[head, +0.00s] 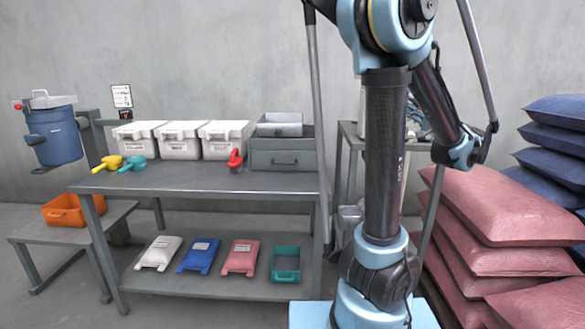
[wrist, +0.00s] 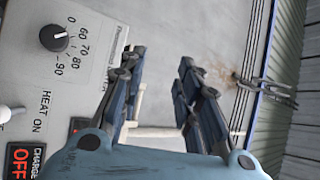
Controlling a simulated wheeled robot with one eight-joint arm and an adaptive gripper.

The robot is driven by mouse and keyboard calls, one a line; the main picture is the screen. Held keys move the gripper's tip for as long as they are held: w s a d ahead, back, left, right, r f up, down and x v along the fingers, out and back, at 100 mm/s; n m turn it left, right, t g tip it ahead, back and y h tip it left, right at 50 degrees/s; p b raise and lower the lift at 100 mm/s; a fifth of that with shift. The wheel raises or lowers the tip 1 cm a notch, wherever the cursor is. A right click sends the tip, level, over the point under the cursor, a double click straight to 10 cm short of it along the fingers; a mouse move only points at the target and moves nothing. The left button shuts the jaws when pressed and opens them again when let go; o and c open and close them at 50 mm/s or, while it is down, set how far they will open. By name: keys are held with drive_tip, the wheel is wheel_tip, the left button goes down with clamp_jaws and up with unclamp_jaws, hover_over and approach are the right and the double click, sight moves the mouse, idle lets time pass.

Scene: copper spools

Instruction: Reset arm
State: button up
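My arm stands on the right side of the head view, bent at a high elbow, with its forearm coming down toward the right. My gripper itself cannot be clearly made out in the head view. In the wrist view my gripper (wrist: 160,66) shows two dark blue fingers standing apart with a clear gap. Nothing is held between them. Beyond them is a grey wall or floor surface. A control panel (wrist: 85,60) with a black dial and the words HEAT ON and CHARGE OFF fills the left of the wrist view.
A grey workbench (head: 200,180) carries white bins (head: 180,145), yellow (head: 107,163) and teal (head: 134,163) scoops, a red item (head: 236,160) and a grey drawer box (head: 283,158). Pink sacks (head: 500,205) and blue sacks (head: 555,140) are stacked at right, close to my arm. The bench's front middle is clear.

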drive_tip(key=a+f+n+g, duration=0.2)
drive_tip(key=a+f+g, duration=0.55)
drive_tip(key=a, duration=0.65)
drive_tip(key=s+a+f+n+g+h, duration=0.1)
drive_tip(key=s+a+f+g, duration=0.15)
drive_tip(key=a+f, duration=0.3)
drive_tip(key=s+a+f+n+g+h, duration=0.1)
drive_tip(key=s+a+f+g, duration=0.1)
drive_tip(key=s+a+f, duration=0.35)
drive_tip(key=s+d+f+n+g+h, duration=0.2)
drive_tip(key=s+f+h, duration=0.3)
drive_tip(key=s+f, duration=0.3)
drive_tip(key=s+d+f+n+g+h, duration=0.2)
drive_tip(key=s+d+f+h, duration=0.2)
drive_tip(key=s+f, duration=0.4)
drive_tip(key=shift+d+f+g+h, duration=0.15)
drive_tip(key=shift+f+g+h, duration=0.15)
drive_tip(key=shift+f+h, duration=0.5)
drive_tip(key=shift+f, duration=0.15)
